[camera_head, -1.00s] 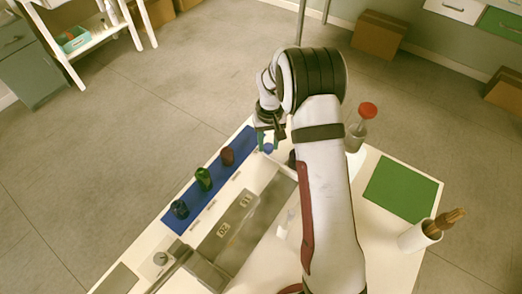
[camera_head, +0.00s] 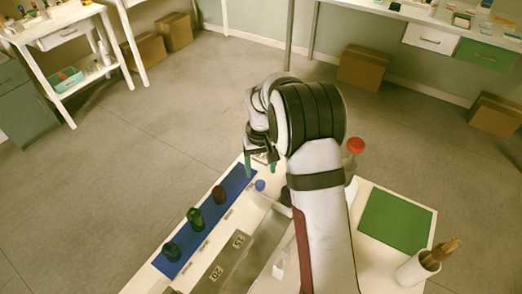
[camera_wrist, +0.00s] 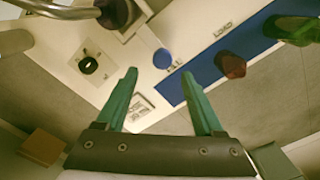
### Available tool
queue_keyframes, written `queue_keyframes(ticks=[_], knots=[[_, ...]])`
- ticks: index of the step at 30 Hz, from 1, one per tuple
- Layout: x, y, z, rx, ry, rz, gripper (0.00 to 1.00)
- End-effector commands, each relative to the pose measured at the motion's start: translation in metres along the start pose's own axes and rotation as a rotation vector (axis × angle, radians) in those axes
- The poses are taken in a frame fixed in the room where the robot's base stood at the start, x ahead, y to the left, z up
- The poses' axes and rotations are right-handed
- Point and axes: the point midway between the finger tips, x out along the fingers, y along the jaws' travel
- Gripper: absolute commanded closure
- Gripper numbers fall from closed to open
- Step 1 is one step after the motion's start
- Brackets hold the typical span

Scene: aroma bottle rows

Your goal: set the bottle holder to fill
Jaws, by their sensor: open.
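A blue round knob (camera_head: 260,185) stands at the edge of the station by the blue strip, and it also shows in the wrist view (camera_wrist: 162,58). I cannot tell for sure which part is the bottle holder; a pale plate with a black ring (camera_wrist: 88,65) lies left of the knob in the wrist view. My gripper (camera_wrist: 158,80) is open and empty, its teal fingers pointing toward the knob without visibly holding it. In the head view my gripper (camera_head: 262,163) hangs beyond the knob, partly hidden by my arm.
A blue strip (camera_head: 236,184) carries a dark red bottle (camera_head: 219,194), a green bottle (camera_head: 195,219) and a dark bottle (camera_head: 171,251). A label reading LOAD (camera_wrist: 222,28) is beside it. A red-capped bottle (camera_head: 355,147), green mat (camera_head: 397,219) and white cup (camera_head: 412,270) stand right.

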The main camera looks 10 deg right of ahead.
Motion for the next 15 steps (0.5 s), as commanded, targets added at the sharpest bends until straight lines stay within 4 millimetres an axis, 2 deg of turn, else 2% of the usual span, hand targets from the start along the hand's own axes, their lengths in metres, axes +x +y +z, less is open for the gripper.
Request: queue_keyframes(ticks=[3, 6, 10, 15], knots=[[-0.040, 0.000, -0.001, 0.000, 0.006, 0.001, 0.31], [-0.068, 0.000, -0.001, 0.000, 0.005, 0.001, 0.31], [-0.092, 0.001, -0.001, -0.001, 0.003, 0.001, 0.31], [-0.103, 0.000, 0.000, 0.000, 0.000, 0.000, 0.31]])
